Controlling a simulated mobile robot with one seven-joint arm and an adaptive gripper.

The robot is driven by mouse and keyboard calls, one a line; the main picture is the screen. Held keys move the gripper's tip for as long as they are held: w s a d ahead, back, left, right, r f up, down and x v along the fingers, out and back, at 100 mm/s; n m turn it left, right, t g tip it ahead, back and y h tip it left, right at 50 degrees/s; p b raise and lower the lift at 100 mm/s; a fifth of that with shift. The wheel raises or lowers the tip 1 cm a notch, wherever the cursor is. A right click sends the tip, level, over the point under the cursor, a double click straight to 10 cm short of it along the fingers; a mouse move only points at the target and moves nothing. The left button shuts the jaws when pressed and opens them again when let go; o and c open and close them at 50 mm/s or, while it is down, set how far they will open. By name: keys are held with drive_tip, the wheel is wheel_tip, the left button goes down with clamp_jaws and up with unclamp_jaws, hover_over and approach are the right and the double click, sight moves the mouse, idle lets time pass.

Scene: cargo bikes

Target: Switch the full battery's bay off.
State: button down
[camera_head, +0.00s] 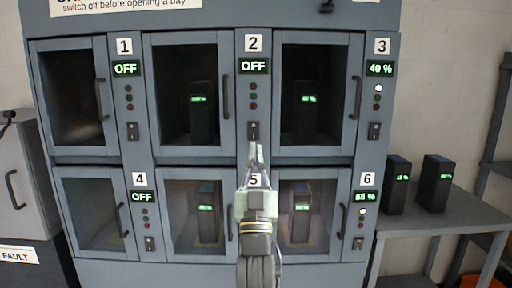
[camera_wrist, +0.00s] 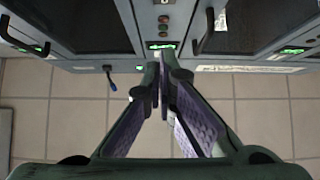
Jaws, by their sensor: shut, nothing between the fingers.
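The charging cabinet (camera_head: 190,161) has six numbered bays, each with a door, and a column with display, lights and rocker switch. Bay 2's display (camera_head: 253,66) reads OFF; its switch (camera_head: 253,131) sits below unlit lights. Dark batteries stand in bay 2 (camera_head: 203,120), bay 3 (camera_head: 309,122), bay 5 (camera_head: 208,221) and bay 6 (camera_head: 300,221). Their small readings are too blurred to tell which is full. My gripper (camera_head: 255,148) is shut and empty, its tips just below bay 2's switch. It hides most of bay 5's column. The wrist view shows the closed fingers (camera_wrist: 160,82) near the cabinet front.
Bay 3's display (camera_head: 379,69) reads 40% and bay 6's (camera_head: 365,197) about 65%, each with a lit light. Bays 1 (camera_head: 126,68) and 4 (camera_head: 142,197) read OFF and look empty. Two batteries (camera_head: 397,185) (camera_head: 434,184) stand on a side table (camera_head: 440,217).

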drive_tip(key=s+f, duration=0.1)
drive_tip(key=s+f+b, duration=0.1)
drive_tip(key=s, duration=0.1)
drive_tip(key=shift+s+f, duration=0.1)
drive_tip(key=shift+s, duration=0.2)
